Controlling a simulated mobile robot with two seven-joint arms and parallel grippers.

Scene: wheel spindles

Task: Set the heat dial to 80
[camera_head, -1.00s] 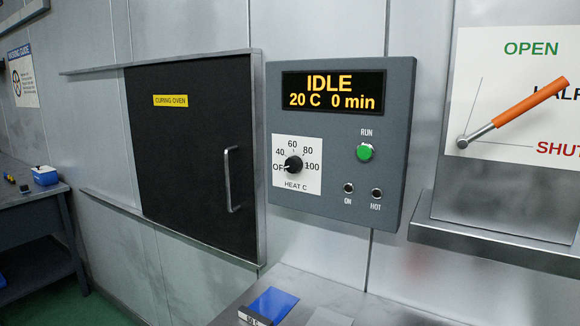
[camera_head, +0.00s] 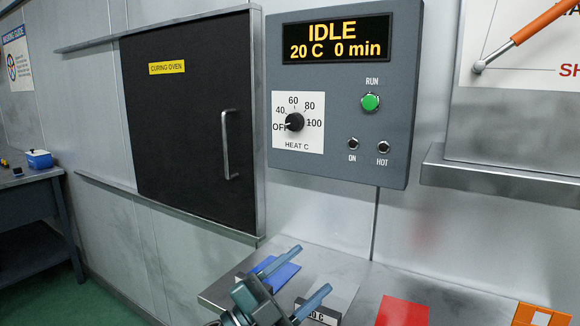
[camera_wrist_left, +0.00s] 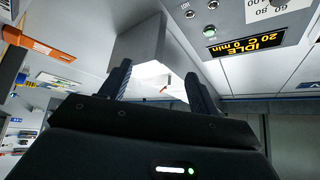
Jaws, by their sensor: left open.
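The heat dial (camera_head: 294,121) is a black knob on a white plate marked OFF, 40, 60, 80 and 100. Its pointer appears to be at the OFF side. It sits on the grey control panel (camera_head: 340,165), whose display reads IDLE, 20 C, 0 min. My left gripper (camera_head: 308,272) is open and empty, below the panel and apart from the dial, over the shelf. In the left wrist view its open fingers (camera_wrist_left: 160,86) show. The panel's display (camera_wrist_left: 243,42) appears upside down there, and the dial's knob is out of frame. My right gripper is not seen.
The curing oven door (camera_head: 187,110) with its upright handle is left of the panel. The green RUN button (camera_head: 370,102) is right of the dial. A lever (camera_head: 530,25) is at the upper right. Blue, red and orange pads lie on the metal shelf (camera_head: 353,262).

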